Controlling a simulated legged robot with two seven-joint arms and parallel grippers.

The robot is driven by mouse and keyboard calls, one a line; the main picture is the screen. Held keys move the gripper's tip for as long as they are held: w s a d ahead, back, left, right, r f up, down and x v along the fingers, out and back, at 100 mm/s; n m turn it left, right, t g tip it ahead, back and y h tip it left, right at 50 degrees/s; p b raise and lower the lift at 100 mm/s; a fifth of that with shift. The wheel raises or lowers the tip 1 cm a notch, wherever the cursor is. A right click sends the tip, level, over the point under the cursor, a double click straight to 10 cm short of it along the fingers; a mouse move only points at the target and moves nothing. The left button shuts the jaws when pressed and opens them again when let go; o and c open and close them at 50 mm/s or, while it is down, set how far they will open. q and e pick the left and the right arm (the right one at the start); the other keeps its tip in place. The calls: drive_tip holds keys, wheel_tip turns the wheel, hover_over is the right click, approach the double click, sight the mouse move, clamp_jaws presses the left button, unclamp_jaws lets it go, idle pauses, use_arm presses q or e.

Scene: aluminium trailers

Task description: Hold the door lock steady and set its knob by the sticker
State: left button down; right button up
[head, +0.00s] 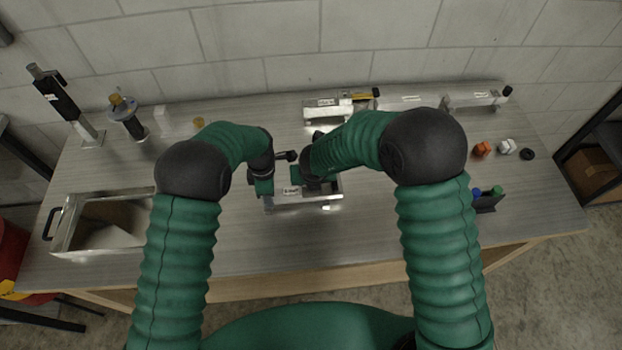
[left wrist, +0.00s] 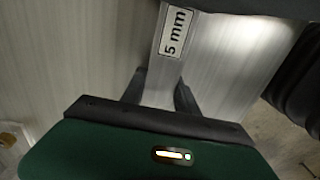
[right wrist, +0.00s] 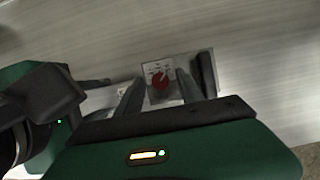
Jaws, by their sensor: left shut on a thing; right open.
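The door lock (head: 322,204) is an aluminium piece lying near the middle of the bench. Its sticker (left wrist: 175,33) reads "5 mm" in the left wrist view. My left gripper (head: 266,190) is shut on the lock's metal bar (left wrist: 160,75), with one finger on each side. My right arm partly hides the lock in the head view.
Similar aluminium pieces (head: 325,112) stand along the back of the bench. An open metal bin (head: 72,222) is at the left, and two upright tools (head: 70,108) are at the back left. Coloured small parts (head: 482,149) and a dark holder (head: 486,204) are at the right. The front strip is clear.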

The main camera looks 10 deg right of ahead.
drive_tip(key=shift+f, duration=0.2)
clamp_jaws()
drive_tip(key=shift+d+n, duration=0.15)
drive_tip(key=shift+n, duration=0.25)
drive_tip(key=n+y, duration=0.1)
drive_tip(key=n, duration=0.1)
drive_tip(key=n+y, duration=0.1)
drive_tip(key=n, duration=0.1)
drive_tip(key=shift+w+d+n+g, duration=0.1)
drive_tip(key=shift+d+n+g, duration=0.1)
drive_tip(key=shift+n+g, duration=0.1)
drive_tip(key=n+y, duration=0.1)
drive_tip(key=n, duration=0.2)
drive_tip(key=shift+n+g, duration=0.4)
drive_tip(key=n, duration=0.2)
drive_tip(key=n+g+y, duration=0.1)
drive_tip(key=n, duration=0.1)
drive_tip(key=shift+w+d, duration=0.15)
drive_tip(key=shift+w, duration=0.05)
use_arm(q)
drive_tip(key=shift+a, duration=0.1)
use_arm(e)
drive_tip(key=n+g, duration=0.1)
drive_tip(key=n, duration=0.3)
drive_tip(key=shift+w+d+g, duration=0.1)
drive_tip(key=shift+g, duration=0.3)
use_arm(q)
drive_tip(key=shift+a, duration=0.1)
use_arm(e)
drive_tip(key=shift+n, duration=0.4)
